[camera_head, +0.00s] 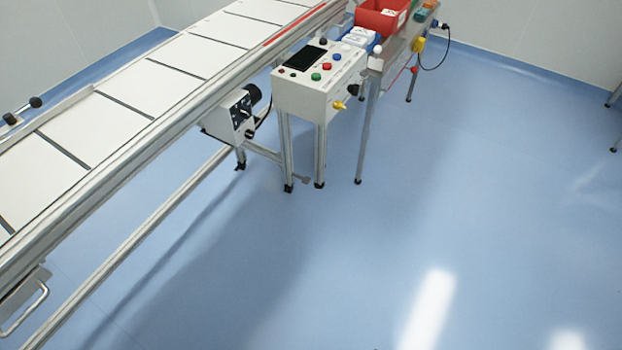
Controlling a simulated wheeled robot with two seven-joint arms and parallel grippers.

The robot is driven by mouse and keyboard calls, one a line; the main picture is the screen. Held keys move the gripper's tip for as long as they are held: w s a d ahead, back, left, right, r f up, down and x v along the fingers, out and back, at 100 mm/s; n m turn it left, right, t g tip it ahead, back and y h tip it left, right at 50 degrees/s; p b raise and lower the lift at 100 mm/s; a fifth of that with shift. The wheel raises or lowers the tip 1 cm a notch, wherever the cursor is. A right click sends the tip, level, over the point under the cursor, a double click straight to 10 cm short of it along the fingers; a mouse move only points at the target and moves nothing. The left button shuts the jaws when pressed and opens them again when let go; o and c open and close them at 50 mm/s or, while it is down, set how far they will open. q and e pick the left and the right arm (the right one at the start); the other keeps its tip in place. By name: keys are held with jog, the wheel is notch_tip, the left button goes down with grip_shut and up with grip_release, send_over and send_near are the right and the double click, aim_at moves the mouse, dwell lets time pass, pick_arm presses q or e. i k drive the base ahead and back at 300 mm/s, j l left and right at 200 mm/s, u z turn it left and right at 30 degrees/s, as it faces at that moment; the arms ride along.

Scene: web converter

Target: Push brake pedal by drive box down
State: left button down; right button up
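The drive box (231,116) is a small pale box with a dark front panel, mounted under the near side of the conveyor. A black round motor-like part sits at its upper right. Neither of my grippers is in view.
A long conveyor (160,72) with white panels runs from lower left to upper right. A control box (318,80) with a black screen and coloured buttons stands on legs beside it. A side table (400,50) carries a red bin (380,18). The blue floor (450,200) at right is clear.

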aim_at(306, 180)
jog(key=i+l+u, duration=0.1)
jog(key=u, duration=0.5)
jog(key=i+l+u, duration=0.2)
jog(key=l+u, duration=0.15)
jog(key=l, duration=0.2)
jog(key=i+l+u, duration=0.2)
jog(key=l, duration=0.15)
jog(key=i+l, duration=0.1)
jog(key=l, duration=0.3)
jog(key=i+l, duration=0.15)
jog(key=l, duration=0.3)
jog(key=i+l+u, duration=0.1)
jog(key=l, duration=0.3)
